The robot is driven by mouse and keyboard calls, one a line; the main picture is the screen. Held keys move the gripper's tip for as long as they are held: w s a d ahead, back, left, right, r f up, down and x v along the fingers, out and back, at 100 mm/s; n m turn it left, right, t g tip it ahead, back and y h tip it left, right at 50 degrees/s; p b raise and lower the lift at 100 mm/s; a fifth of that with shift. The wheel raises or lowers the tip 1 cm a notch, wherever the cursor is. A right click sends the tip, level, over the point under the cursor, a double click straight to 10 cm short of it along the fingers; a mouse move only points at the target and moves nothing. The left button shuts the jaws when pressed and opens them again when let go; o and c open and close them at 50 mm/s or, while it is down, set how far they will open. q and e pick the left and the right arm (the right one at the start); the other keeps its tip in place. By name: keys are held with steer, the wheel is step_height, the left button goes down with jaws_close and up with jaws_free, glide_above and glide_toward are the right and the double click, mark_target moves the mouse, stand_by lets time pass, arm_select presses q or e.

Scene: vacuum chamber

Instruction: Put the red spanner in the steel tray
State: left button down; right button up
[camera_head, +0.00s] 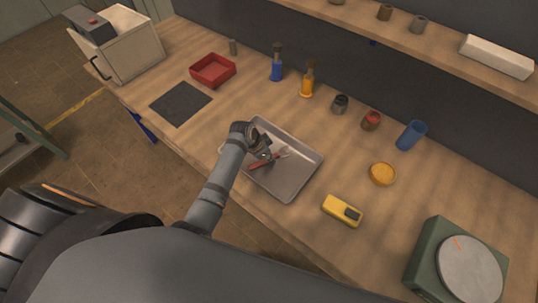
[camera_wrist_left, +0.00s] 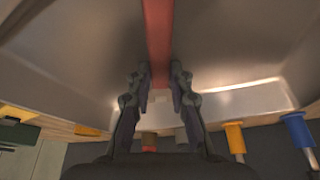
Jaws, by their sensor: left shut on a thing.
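The steel tray (camera_head: 290,183) lies on the wooden bench in the middle of the head view. The red spanner (camera_head: 262,161) is over the left half of the tray; its pale end points right. My left gripper (camera_head: 264,155) is shut on the spanner. In the left wrist view the gripper (camera_wrist_left: 160,90) has its two fingers on either side of the red handle (camera_wrist_left: 158,40), with the steel tray (camera_wrist_left: 240,40) filling the background. I cannot tell whether the spanner touches the tray floor. My right gripper is not in view.
A yellow meter (camera_head: 342,210) lies right of the tray. A yellow dish (camera_head: 382,173), a blue cup (camera_head: 411,135) and small jars stand behind it. A red bin (camera_head: 212,70) and dark mat (camera_head: 181,103) are to the left. A green device (camera_head: 455,265) is at the lower right.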

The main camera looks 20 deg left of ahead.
arm_select(q)
steer(key=c, duration=1.2)
jaws_free()
steer(key=shift+f, duration=0.1)
steer(key=v, duration=1.2)
steer(key=shift+b, duration=0.3)
steer(key=shift+d, duration=0.1)
